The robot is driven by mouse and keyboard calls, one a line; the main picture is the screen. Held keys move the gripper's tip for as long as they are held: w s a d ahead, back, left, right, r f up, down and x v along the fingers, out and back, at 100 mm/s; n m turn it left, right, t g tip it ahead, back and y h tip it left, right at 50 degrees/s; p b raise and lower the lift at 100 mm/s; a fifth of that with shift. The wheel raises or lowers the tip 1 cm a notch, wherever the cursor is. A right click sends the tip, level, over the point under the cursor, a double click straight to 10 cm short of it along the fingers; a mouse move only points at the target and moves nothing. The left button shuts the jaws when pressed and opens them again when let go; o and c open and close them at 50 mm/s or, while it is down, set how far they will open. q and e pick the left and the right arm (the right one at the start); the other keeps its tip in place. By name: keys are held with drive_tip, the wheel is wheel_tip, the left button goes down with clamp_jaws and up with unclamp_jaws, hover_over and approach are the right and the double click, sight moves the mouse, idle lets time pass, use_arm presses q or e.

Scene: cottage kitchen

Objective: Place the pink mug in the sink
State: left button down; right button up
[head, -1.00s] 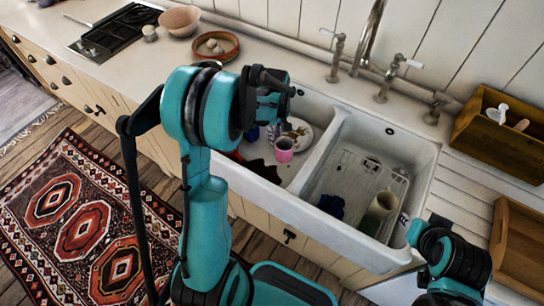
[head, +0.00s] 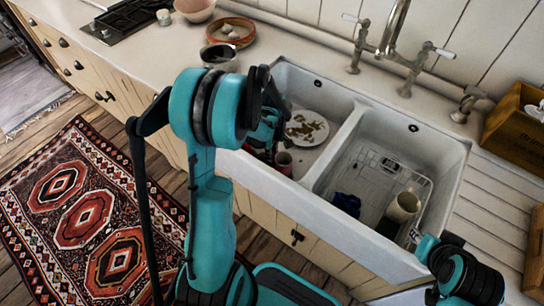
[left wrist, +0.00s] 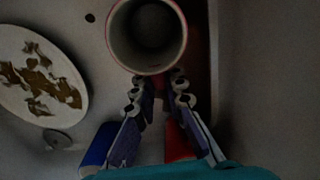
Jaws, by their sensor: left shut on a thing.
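The pink mug (head: 284,163) is in the left basin of the white sink (head: 349,128), partly hidden behind my left gripper (head: 270,150) in the head view. In the left wrist view the mug (left wrist: 148,37) is seen from above, upright, with a dark, empty-looking inside and a pinkish rim. My left gripper's fingertips (left wrist: 157,80) are at the mug's near side, and the gripper is shut on it. Whether the mug touches the basin floor cannot be told. My right arm is at the lower right of the head view; its fingers are not visible.
A dirty plate (head: 306,128) lies in the left basin, left of the mug in the wrist view (left wrist: 40,75). Blue (left wrist: 98,146) and red (left wrist: 178,142) items are by the fingers. The right basin holds a cream jug (head: 403,206) and a dark blue item (head: 346,203). Taps (head: 391,30) stand behind.

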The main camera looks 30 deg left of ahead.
use_arm(q)
drive_tip(key=shift+f, duration=0.2)
drive_tip(key=shift+f, duration=0.15)
drive_tip(key=c, duration=1.9)
unclamp_jaws()
drive_tip(key=o, duration=0.3)
